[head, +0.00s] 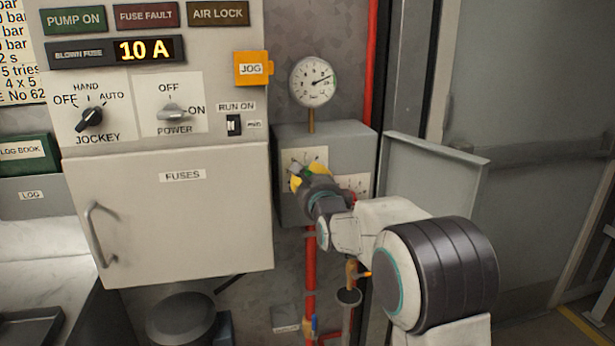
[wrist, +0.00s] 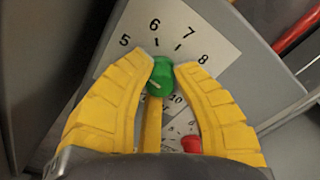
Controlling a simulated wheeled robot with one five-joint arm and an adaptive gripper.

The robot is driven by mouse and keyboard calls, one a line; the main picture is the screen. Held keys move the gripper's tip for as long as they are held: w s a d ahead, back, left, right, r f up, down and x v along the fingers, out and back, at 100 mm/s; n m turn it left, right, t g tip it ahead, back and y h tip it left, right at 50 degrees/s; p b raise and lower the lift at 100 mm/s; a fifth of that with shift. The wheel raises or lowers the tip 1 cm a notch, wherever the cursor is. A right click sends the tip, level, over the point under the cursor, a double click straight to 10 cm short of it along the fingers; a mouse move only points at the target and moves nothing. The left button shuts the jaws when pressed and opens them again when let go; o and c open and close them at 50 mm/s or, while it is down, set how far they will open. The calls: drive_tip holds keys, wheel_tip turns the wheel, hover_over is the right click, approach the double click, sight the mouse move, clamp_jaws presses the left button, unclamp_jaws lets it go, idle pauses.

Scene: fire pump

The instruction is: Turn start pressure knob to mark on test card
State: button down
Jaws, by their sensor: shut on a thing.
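The green knob (wrist: 162,74) sits on a white dial plate (wrist: 215,45) with black numbers 5, 6, 7 and 8 around it. My gripper (wrist: 163,72) is closed around the knob, with a yellow finger on its left and right sides. A pale line shows on the knob's lower left; which mark it points to is unclear. In the head view my gripper (head: 300,178) is at the grey switch box (head: 290,145) and hides most of the dial. A sheet (head: 18,50) with bar values is cut off at the upper left; I cannot tell if it is the test card.
A red knob (wrist: 191,144) on a second dial lies below the green one, close to the right finger. A pressure gauge (head: 313,81) stands above the box. The box's open lid (head: 435,178) is to the right, beside my arm. A red pipe (head: 310,265) runs below.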

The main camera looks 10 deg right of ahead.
drive_tip(key=shift+f+m+b, duration=0.1)
drive_tip(key=shift+m+b, duration=0.3)
drive_tip(key=shift+b, duration=0.1)
drive_tip(key=m+b, duration=0.2)
drive_tip(key=shift+f+m+b, duration=0.1)
drive_tip(key=shift+m+b, duration=0.2)
drive_tip(key=shift+b, duration=0.1)
drive_tip(key=shift+m+b, duration=1.45)
drive_tip(key=shift+m, duration=0.75)
drive_tip(key=shift+r, duration=0.2)
drive_tip(key=c, duration=0.9)
unclamp_jaws()
drive_tip(key=shift+w, duration=0.1)
drive_tip(key=shift+s, duration=6.05)
